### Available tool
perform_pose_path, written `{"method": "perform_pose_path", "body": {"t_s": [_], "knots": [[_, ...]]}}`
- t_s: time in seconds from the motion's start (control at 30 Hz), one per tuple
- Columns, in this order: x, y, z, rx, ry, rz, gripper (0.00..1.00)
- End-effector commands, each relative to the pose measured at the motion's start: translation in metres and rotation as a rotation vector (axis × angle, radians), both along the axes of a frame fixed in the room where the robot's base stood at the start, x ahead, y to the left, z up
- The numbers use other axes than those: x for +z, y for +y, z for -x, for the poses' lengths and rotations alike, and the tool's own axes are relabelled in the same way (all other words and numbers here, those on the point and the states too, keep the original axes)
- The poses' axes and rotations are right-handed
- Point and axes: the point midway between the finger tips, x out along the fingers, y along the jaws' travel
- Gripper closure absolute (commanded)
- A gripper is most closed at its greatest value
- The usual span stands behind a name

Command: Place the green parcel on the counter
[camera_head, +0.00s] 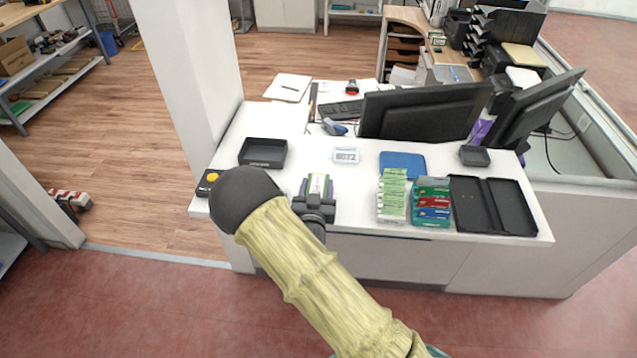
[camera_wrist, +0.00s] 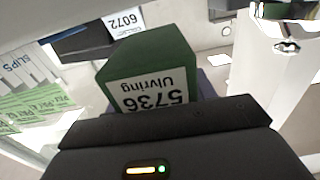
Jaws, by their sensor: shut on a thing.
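The green parcel (camera_wrist: 150,65) carries a white label reading "5736 Ulvring", upside down in the wrist view. My gripper (camera_head: 317,189) is shut on it, with purple fingers at its sides. In the head view only a small part of the parcel (camera_head: 319,182) shows between the fingers, over the front part of the white counter (camera_head: 360,207). I cannot tell whether its underside touches the counter. The wrist view hides its lower part behind my gripper's dark body.
A "6072" sign (camera_head: 346,155) stands behind the gripper. A black tray (camera_head: 263,152) is to the left, with a yellow-and-black device (camera_head: 207,182) at the corner. Slip boxes (camera_head: 392,196), stacked coloured packs (camera_head: 432,202) and a black folder-like tray (camera_head: 494,205) fill the right front. Monitors (camera_head: 425,112) stand behind.

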Motion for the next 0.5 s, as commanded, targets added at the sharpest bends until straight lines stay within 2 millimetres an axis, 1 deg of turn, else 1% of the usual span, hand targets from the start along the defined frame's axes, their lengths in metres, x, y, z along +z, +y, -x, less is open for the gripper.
{"method": "perform_pose_path", "body": {"t_s": [0.2,0.27,0.37,0.5], "knots": [[0.000,-0.001,-0.002,-0.003,-0.001,0.000,0.74],[-0.003,-0.004,-0.008,-0.007,-0.001,0.001,0.74],[-0.009,-0.009,-0.022,-0.014,-0.002,0.001,0.74],[-0.020,-0.010,-0.032,-0.014,-0.001,0.001,0.74]]}}
